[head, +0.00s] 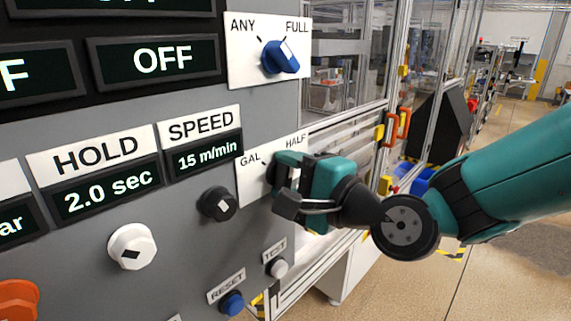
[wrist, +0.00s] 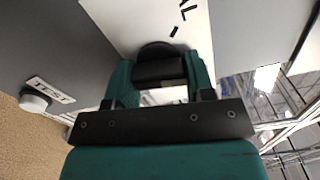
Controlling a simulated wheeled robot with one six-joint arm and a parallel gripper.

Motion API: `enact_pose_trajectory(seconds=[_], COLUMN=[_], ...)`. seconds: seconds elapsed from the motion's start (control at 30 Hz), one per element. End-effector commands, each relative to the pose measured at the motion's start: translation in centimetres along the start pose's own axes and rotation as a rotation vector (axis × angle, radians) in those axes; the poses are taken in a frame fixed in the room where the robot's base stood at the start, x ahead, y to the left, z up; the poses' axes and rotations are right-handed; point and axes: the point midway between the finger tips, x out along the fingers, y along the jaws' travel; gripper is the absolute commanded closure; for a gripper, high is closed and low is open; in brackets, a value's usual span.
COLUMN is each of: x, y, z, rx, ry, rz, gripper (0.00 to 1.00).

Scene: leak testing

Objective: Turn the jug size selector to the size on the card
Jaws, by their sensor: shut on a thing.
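The jug size selector is a black knob on a white plate (head: 250,184) marked GAL at left and HALF at upper right in the head view. My gripper (head: 284,179) is at this plate, shut on the knob, and hides most of it in the head view. In the wrist view the black knob (wrist: 160,68) sits between the two teal fingers of my gripper (wrist: 160,85). The knob's pointer direction cannot be told from these frames. No size card can be made out.
Above is a blue ANY/FULL selector (head: 281,57). Left of the plate are a black knob (head: 218,204) and a white knob (head: 132,246). Below are a white TEST button (head: 278,268) and a blue RESET button (head: 232,303). Open floor lies right of the panel.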

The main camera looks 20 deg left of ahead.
Motion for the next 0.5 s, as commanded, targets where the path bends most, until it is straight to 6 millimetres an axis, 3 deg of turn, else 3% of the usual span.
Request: enact_pose_trajectory(seconds=[0.5], x=[0.01], y=[-0.13], z=[0.01], rx=[0.076], ry=[0.000], rz=[-0.003], gripper=[0.84])
